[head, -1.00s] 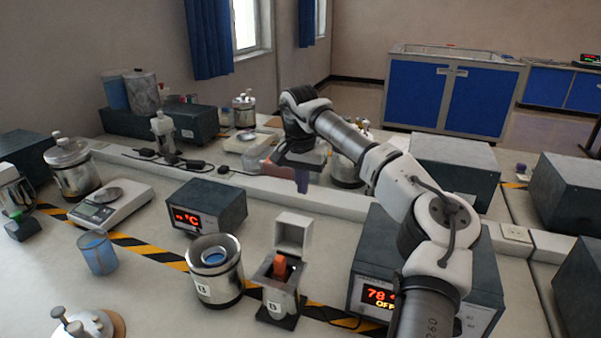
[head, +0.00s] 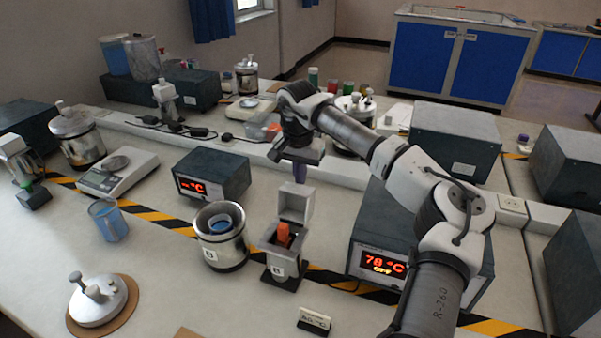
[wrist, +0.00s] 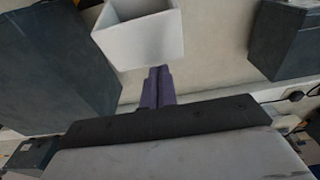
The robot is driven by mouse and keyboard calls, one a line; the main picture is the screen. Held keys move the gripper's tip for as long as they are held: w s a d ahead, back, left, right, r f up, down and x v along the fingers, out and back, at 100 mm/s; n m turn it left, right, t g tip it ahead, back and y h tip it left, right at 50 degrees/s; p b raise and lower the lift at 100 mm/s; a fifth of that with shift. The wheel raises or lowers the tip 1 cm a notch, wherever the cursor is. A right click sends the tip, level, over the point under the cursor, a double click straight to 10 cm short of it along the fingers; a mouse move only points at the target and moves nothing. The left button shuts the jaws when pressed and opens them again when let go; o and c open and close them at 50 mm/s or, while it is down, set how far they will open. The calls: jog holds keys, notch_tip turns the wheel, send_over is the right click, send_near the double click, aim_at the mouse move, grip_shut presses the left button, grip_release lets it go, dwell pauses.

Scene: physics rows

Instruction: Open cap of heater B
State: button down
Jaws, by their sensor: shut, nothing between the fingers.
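In the wrist view, the cap (wrist: 140,38) lies just past the shut fingertips (wrist: 158,72). I cannot tell whether they touch it.
A metal cup (head: 221,245) with a blue inside stands left of the heater. A lid (head: 97,299) lies at front left. Bench is clear between cup and lid.

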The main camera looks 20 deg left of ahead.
aim_at(296, 185)
jog(key=shift+f, duration=0.1)
jog(key=t+b, duration=0.1)
jog(key=b, duration=0.1)
jog(key=shift+s+b, duration=0.2)
jog(key=shift+b, duration=0.15)
jog(key=shift+s+r+t+b, duration=0.3)
jog(key=shift+s+t+b, duration=0.15)
jog(key=shift+t+b, duration=0.6)
jog(key=s+r, duration=0.2)
jog(key=shift+s+a+b, duration=0.1)
jog(key=shift+s+b, duration=0.2)
jog(key=shift+s, duration=0.05)
jog(key=b+v, duration=0.2)
jog(key=v, duration=1.1)
jog(key=shift+r, duration=0.3)
